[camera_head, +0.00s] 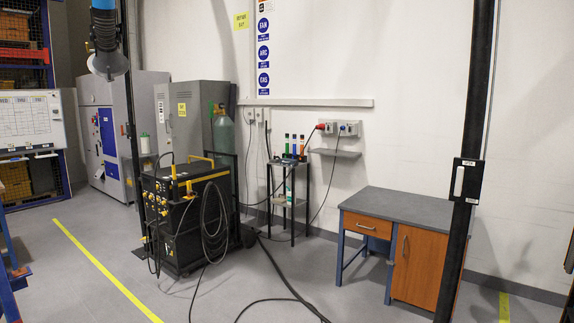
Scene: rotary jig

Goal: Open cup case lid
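No cup case or lid can be made out in the head view. Neither of my grippers shows in this view, so I cannot see whether they are open or shut.
A black welding machine (183,215) on a cart stands at centre left, with cables across the floor. A desk (405,208) with a wooden drawer and door stands at right, behind a black post (470,150). A small bottle stand (290,165) is by the wall. Open floor lies in front.

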